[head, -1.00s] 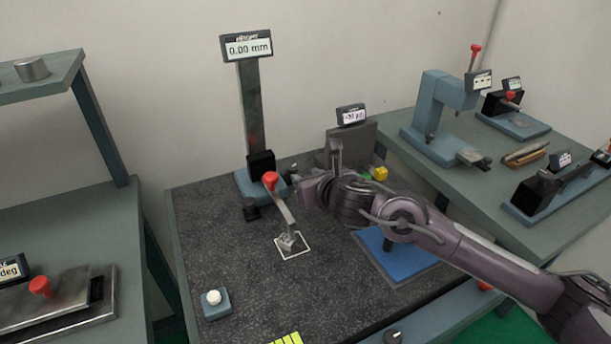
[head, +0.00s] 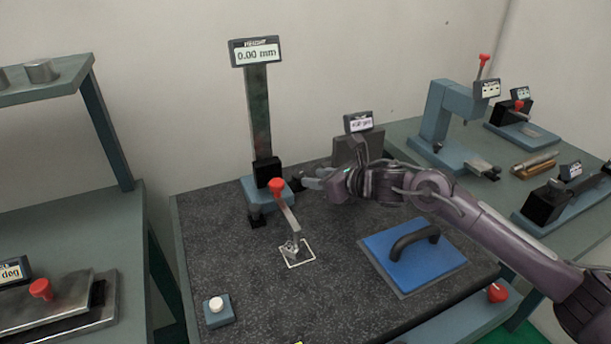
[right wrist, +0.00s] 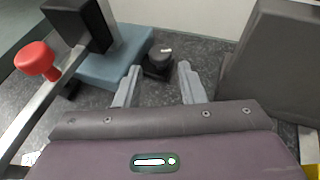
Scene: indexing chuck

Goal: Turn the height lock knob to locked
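The height gauge stands at the back of the dark table, with a tall column (head: 257,115), a black carriage (head: 267,172), a blue-grey base and a display. My right gripper (head: 310,178) is low over the table, right of the gauge. Its fingers (right wrist: 160,67) are open, with the knob between and just beyond the tips, apparently untouched. The knob's marking is unreadable.
A red-ended lever (head: 285,208) rises left of my gripper. A grey block with a display (head: 350,150) stands close on its right. A blue plate with a black handle (head: 408,262) and a white button (head: 217,306) are nearer the front.

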